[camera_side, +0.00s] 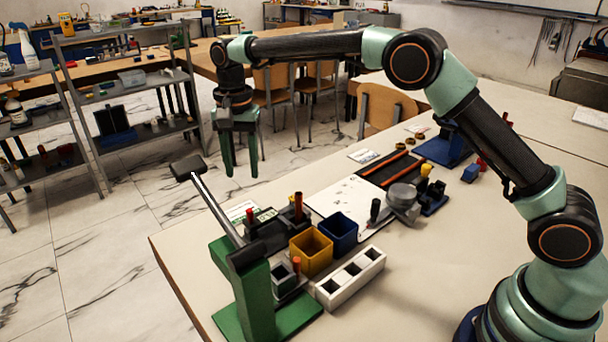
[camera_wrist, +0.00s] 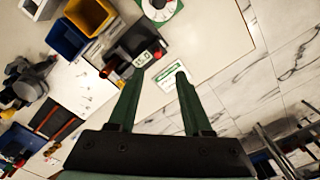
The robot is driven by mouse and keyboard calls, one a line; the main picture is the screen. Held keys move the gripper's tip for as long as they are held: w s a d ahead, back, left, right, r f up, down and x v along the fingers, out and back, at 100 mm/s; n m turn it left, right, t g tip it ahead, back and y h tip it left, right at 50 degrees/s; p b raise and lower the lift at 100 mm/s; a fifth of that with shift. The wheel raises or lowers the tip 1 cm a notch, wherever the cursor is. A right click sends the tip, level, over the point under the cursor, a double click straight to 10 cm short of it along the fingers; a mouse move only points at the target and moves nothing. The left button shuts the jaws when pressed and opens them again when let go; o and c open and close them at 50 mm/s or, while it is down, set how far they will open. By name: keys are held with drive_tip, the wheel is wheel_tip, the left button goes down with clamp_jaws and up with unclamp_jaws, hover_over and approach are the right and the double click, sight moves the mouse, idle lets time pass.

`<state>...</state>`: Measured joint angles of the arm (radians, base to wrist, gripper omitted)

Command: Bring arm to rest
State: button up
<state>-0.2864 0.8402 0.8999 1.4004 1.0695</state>
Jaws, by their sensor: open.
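My gripper (camera_side: 241,172) hangs at the end of my outstretched arm in the side view, fingers pointing down. It is high and past the far edge of the table (camera_side: 420,285), apart from everything on it. In the wrist view my gripper (camera_wrist: 157,75) has its two green fingers spread, with nothing between them. Beyond the fingertips lie a white-and-green card (camera_wrist: 173,76) and a dark device with a small display (camera_wrist: 141,58).
A green press (camera_side: 257,300) with a raised lever (camera_side: 217,207) stands at the near table edge. Beside it are a yellow bin (camera_side: 311,252), a blue bin (camera_side: 338,232) and a white block with square holes (camera_side: 350,277).

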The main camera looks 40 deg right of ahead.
drive_tip(key=s+d+r+n+t, duration=0.3)
drive_tip(key=s+d+r+n, duration=0.1)
drive_tip(key=s+d+r, duration=0.65)
drive_tip(key=s+d+f+n+t, duration=0.1)
drive_tip(key=s+d+n, duration=0.1)
drive_tip(key=s, duration=0.5)
drive_tip(key=s+d+f+n+t, duration=0.1)
drive_tip(key=s+d+f+n, duration=0.1)
drive_tip(key=s, duration=0.4)
drive_tip(key=shift+s+d+f+n+t, duration=0.15)
drive_tip(key=shift+s+d+n+t, duration=0.15)
drive_tip(key=shift+s+d+n, duration=0.15)
